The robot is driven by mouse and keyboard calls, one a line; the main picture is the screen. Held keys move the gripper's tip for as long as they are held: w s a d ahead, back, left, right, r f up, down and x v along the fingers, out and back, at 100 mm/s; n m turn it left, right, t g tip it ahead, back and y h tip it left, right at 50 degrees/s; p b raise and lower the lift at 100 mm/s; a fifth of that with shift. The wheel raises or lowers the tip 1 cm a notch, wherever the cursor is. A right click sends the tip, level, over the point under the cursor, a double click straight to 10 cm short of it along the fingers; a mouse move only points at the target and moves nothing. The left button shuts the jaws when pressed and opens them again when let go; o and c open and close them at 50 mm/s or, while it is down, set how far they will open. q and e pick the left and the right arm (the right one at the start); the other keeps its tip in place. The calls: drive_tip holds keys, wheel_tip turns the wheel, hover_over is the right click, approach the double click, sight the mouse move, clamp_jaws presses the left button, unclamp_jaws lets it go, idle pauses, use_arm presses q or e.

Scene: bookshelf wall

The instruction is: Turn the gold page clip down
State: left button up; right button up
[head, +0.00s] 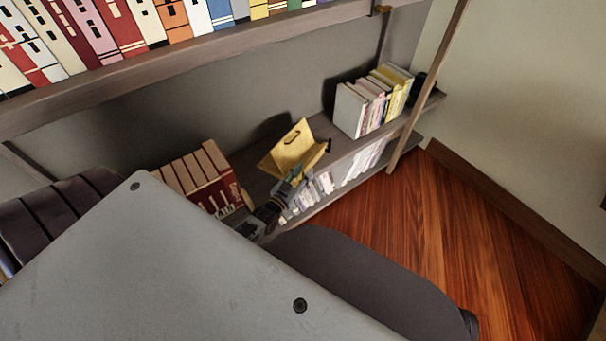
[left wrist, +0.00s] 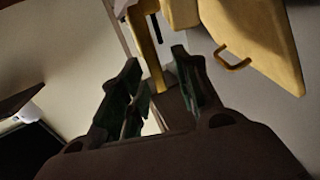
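A yellow stand (head: 281,160) with a tilted back panel and a front ledge sits on the middle shelf. The gold page clip (left wrist: 234,65) is a small U-shaped loop standing out from the panel in the left wrist view. It shows as a small dark-edged loop (head: 292,139) near the panel's top in the head view. My left gripper (head: 293,179) is in front of the stand, below the clip. In the left wrist view its fingers (left wrist: 160,88) are apart, with the yellow ledge beyond the gap. The clip is outside the fingers, to the right. My right gripper is not in view.
Red-and-cream books (head: 205,178) stand left of the stand, and pale and yellow books (head: 373,100) stand right of it. A wooden post (head: 428,85) rises at the shelf's right end. An upper shelf (head: 190,57) runs above. Wood floor (head: 400,215) is clear.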

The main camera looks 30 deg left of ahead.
use_arm(q)
drive_tip(key=shift+w, duration=0.2)
drive_tip(key=shift+c, duration=0.2)
clamp_jaws()
